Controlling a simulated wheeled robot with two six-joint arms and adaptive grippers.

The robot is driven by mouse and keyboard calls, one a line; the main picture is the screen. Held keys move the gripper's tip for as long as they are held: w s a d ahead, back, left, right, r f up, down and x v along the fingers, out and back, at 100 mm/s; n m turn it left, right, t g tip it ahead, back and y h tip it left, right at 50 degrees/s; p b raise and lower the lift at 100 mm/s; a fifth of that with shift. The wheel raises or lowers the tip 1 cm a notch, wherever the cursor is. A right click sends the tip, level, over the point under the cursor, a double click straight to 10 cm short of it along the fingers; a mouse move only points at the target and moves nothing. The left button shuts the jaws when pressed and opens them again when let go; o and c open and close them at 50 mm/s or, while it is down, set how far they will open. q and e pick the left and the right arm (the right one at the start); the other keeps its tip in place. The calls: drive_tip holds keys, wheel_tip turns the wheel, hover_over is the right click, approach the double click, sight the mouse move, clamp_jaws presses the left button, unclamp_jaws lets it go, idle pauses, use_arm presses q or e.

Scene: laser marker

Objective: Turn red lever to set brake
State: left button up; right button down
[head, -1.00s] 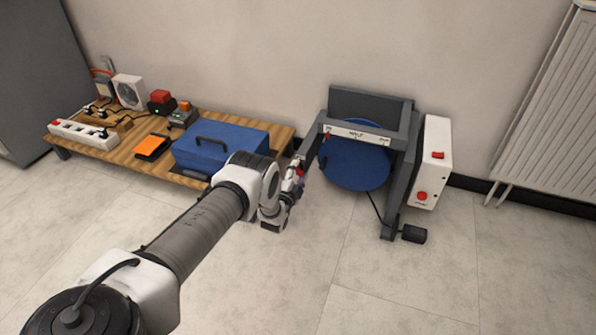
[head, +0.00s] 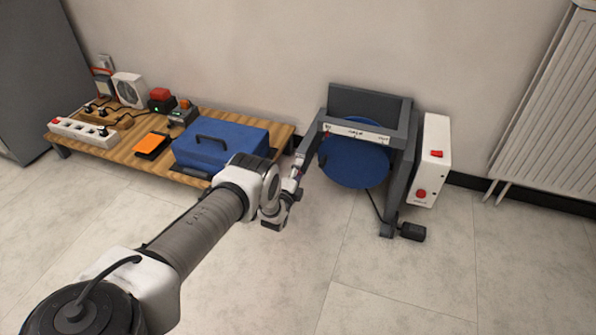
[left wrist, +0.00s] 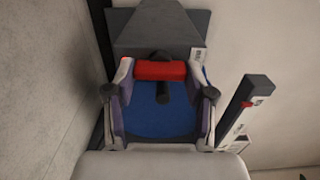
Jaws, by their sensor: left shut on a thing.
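The red lever (left wrist: 160,70) shows in the left wrist view as a red bar across the space between my left gripper's fingertips. My left gripper (left wrist: 161,78) is shut on it, one finger at each end. A dark round part and a short dark stem show by the bar, with a blue disc (left wrist: 158,121) behind. In the head view my left gripper (head: 298,172) is at the left side of the dark grey frame (head: 398,180) that holds the blue disc (head: 357,167). The lever is mostly hidden there. My right gripper is not in view.
A white box (head: 431,160) with red buttons is on the frame's right side. A black pedal-like block (head: 412,231) lies on the floor. A low wooden table (head: 281,143) on the left carries a blue case (head: 222,150) and small devices. The front floor is clear.

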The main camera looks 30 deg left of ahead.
use_arm(q)
drive_tip(key=o, duration=1.2)
drive_tip(key=shift+c, duration=0.2)
drive_tip(key=shift+s, duration=0.1)
drive_tip(key=v, duration=1.2)
